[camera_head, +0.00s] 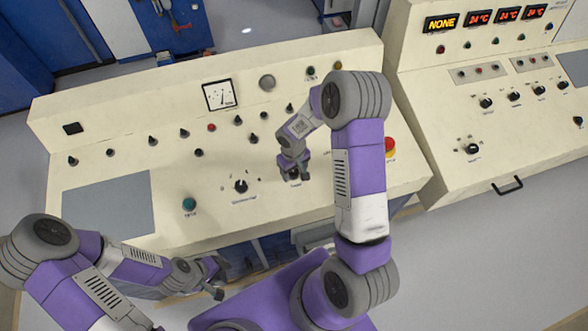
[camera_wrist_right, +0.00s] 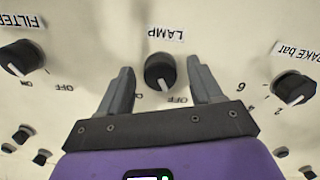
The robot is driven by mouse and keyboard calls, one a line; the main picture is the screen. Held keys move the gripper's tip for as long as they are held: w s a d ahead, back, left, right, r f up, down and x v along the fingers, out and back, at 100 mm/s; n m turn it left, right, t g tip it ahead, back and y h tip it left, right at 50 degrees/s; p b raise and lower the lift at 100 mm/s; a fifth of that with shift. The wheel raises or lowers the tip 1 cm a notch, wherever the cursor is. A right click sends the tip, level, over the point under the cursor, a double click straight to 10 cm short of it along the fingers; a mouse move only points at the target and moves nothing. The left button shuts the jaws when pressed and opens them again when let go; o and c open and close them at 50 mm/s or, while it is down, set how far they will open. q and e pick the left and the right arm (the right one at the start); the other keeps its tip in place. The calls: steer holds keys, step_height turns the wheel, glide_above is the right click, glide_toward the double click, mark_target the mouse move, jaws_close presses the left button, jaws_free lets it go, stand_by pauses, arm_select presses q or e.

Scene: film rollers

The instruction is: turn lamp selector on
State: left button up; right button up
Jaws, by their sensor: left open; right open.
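The lamp selector (camera_wrist_right: 160,72) is a black round knob on the cream panel, under an upside-down LAMP label (camera_wrist_right: 166,34) in the right wrist view. Its white mark points toward the bottom of that picture, slightly to the OFF side. My right gripper (camera_wrist_right: 161,86) is open, with one finger on each side of the knob and visible gaps between. In the head view my right gripper (camera_head: 294,173) is low over the panel and hides most of the knob. My left gripper (camera_head: 216,283) is open and empty, in front of the panel's front edge.
A FILTER knob (camera_wrist_right: 20,57) and a brake bar knob (camera_wrist_right: 294,82) flank the lamp knob. A red button (camera_head: 390,147) is at the panel's right end. A green button (camera_head: 189,204) and another selector (camera_head: 241,186) lie to the left. A second console (camera_head: 480,120) stands at right.

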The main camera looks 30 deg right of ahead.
steer(key=c, duration=1.1)
steer(key=shift+o, duration=0.2)
steer(key=shift+f+m+b, duration=0.1)
steer(key=shift+m+b, duration=1.15)
steer(key=shift+m, duration=0.05)
steer(key=m+b, duration=0.1)
steer(key=m, duration=0.1)
steer(key=shift+m+y, duration=0.3)
steer(key=shift+m, duration=0.1)
steer(key=m+b, duration=0.1)
steer(key=m, duration=0.1)
steer(key=shift+m, duration=2.1)
steer(key=shift+t, duration=0.3)
steer(key=o, duration=1.1)
steer(key=shift+c, duration=0.2)
